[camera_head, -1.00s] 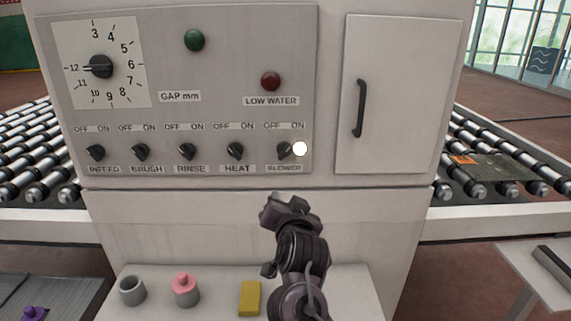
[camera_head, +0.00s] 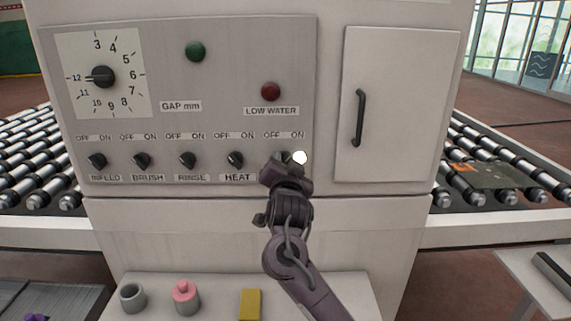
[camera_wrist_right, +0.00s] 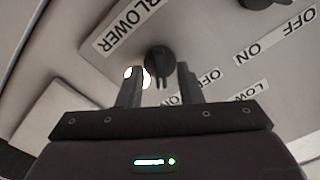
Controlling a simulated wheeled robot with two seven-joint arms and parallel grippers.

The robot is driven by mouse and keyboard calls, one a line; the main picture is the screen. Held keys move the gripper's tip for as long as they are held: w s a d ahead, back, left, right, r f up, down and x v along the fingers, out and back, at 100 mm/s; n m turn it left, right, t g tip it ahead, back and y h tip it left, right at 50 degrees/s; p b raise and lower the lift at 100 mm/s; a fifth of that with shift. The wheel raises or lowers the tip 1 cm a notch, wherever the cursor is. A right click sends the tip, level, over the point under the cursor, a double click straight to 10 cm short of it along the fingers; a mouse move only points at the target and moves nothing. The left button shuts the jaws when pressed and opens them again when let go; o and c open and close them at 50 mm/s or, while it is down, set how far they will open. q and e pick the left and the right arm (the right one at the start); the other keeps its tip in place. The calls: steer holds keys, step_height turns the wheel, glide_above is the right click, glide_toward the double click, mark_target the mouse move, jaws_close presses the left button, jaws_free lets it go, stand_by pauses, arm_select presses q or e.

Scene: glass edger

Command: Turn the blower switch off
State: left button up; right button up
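The blower switch is a black knob (camera_wrist_right: 160,62) on the grey control panel, beside its BLOWER label (camera_wrist_right: 126,24) in the right wrist view. In the head view its top (camera_head: 285,157) shows just above my right gripper (camera_head: 286,170), which hides its lower part and label. One second ago its pointer leaned toward ON. In the wrist view my right gripper (camera_wrist_right: 160,82) is open, one finger on each side of the knob's line. I cannot tell whether the fingers touch it. My left gripper is not in view.
The HEAT knob (camera_head: 235,160) is close on the left, with more knobs beyond. A white round spot (camera_head: 300,158) shows beside the blower knob. A cabinet door with a black handle (camera_head: 359,118) is on the right. A ledge below holds a yellow block (camera_head: 250,304).

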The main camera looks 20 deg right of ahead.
steer(key=shift+c, duration=0.3)
jaws_close()
